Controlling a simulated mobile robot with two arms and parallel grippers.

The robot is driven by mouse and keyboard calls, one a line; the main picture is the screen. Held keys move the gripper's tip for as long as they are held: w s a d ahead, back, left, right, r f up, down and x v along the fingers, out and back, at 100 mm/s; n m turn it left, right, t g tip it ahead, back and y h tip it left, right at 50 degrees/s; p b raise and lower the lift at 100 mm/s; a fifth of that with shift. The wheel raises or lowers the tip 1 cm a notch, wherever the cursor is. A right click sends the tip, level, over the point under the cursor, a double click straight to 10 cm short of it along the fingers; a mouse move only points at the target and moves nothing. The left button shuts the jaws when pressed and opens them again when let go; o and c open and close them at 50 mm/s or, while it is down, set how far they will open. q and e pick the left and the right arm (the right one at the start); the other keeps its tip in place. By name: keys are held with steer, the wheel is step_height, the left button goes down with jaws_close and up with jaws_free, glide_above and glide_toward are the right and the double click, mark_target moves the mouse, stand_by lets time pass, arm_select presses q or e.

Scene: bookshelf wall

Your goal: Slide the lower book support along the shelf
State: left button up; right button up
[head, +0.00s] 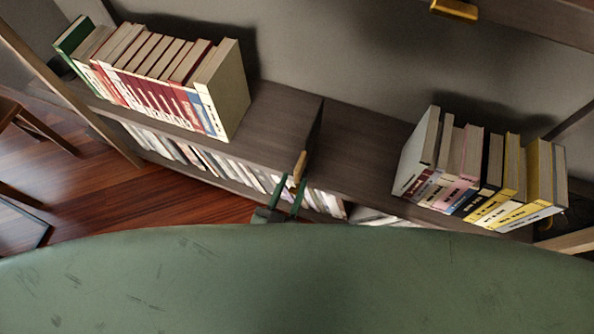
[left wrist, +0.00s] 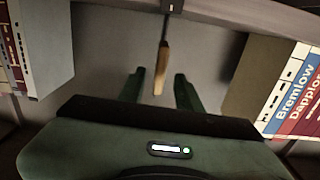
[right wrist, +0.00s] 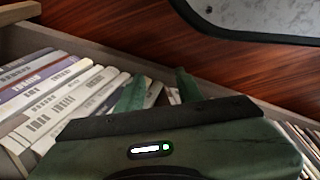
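The lower book support is a dark upright panel (head: 311,133) across the shelf, with a pale wooden handle (head: 300,165) on its front. It stands in the gap between the two book rows. My left gripper (head: 292,180) is at the handle. In the left wrist view the handle (left wrist: 161,68) hangs between the two open green fingers (left wrist: 158,76), with visible space on both sides. My right gripper (right wrist: 160,78) is open and empty, above a lower row of books; it is not seen in the head view.
Red-and-white books (head: 165,82) fill the left part of the shelf, and pink and yellow books (head: 485,175) the right. The shelf board (head: 365,155) is bare between them. More books (head: 205,160) fill the level below.

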arm_select(q)
steer(key=v, duration=0.3)
steer(key=shift+s, duration=0.1)
steer(key=shift+s+a, duration=0.1)
arm_select(e)
steer(key=shift+s+f, duration=0.5)
steer(key=shift+f, duration=0.15)
steer(key=shift+w+r, duration=0.15)
